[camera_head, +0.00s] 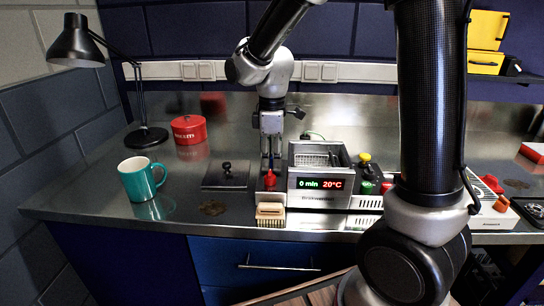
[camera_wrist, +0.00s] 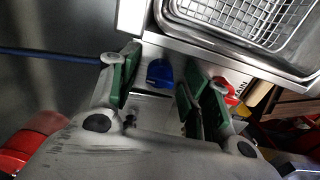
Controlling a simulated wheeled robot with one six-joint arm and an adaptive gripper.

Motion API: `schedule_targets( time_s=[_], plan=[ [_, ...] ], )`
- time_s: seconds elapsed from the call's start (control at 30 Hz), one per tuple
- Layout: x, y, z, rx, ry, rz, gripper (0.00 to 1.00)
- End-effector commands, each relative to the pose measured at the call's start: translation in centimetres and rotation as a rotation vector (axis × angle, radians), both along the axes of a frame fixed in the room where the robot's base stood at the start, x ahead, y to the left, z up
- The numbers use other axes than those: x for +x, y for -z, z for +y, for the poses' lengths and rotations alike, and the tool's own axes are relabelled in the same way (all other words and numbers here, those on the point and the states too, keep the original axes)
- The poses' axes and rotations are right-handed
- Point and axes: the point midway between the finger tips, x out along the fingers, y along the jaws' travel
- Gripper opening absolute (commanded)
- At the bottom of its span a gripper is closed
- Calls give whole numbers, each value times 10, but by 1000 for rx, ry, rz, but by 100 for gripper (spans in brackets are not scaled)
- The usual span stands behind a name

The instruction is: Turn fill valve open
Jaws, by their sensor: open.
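The steel cleaner (camera_head: 322,200) stands on the bench, its display reading 0 min and 20°C. In the wrist view a blue valve knob (camera_wrist: 160,72), seemingly the fill valve, sits beside the tank's rim. My gripper (camera_wrist: 160,75) is open, with its green-padded fingers on either side of the blue knob; I cannot tell whether they touch it. In the head view my gripper (camera_head: 270,152) points down at the left side of the cleaner and hides the blue knob. A red valve knob (camera_wrist: 225,90) by a partly hidden label lies just beyond the right finger.
A wire basket (camera_wrist: 245,18) sits in the tank. A steel lid (camera_head: 225,176), a brush (camera_head: 270,214), a teal mug (camera_head: 142,180), a red tin (camera_head: 188,129) and a black lamp (camera_head: 147,137) stand nearby. A blue hose (camera_wrist: 45,54) reaches the left finger area.

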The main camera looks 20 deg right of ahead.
Motion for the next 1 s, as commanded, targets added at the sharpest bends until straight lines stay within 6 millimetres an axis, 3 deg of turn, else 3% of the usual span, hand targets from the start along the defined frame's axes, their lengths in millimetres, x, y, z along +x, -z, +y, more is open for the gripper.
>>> schedule_targets(
  time_s=[0.13,0.4,0.77,1.0],
  plan=[
    [0,0,0,0,0,0,48],
    [0,0,0,0,0,0,0],
    [0,0,0,0,46,0,0],
    [0,0,0,-1,191,0,0]
  ],
)
